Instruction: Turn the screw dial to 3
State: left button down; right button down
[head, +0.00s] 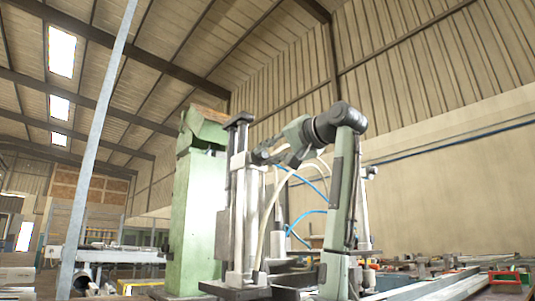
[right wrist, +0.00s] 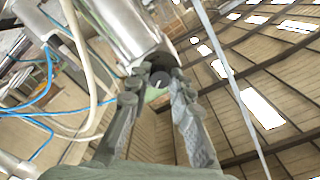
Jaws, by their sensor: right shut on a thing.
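The screw dial (right wrist: 160,79) is a small dark round knob with a pale mark, below the end of a silver cylinder in the right wrist view. My right gripper (right wrist: 161,84) has its two fingers on either side of the dial and is shut on it. In the head view my right gripper (head: 262,156) reaches left to the upper part of the clamp bench's upright unit (head: 238,200). There the dial is hidden or too small to make out, and I cannot read any number on it. My left gripper is in neither view.
Blue and cream hoses (head: 268,215) hang close beside my right arm. A green column (head: 192,225) stands just left of the unit. A thin slanted grey pole (head: 97,150) is farther left. Long metal profiles (head: 430,287) lie at the lower right.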

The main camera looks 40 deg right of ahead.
jog(key=shift+m, duration=0.3)
jog(key=c, duration=1.3)
grip_release()
jog(key=shift+c, duration=0.2)
jog(key=s+a, duration=0.1)
jog(key=s, duration=1.1)
jog(key=shift+a, duration=0.15)
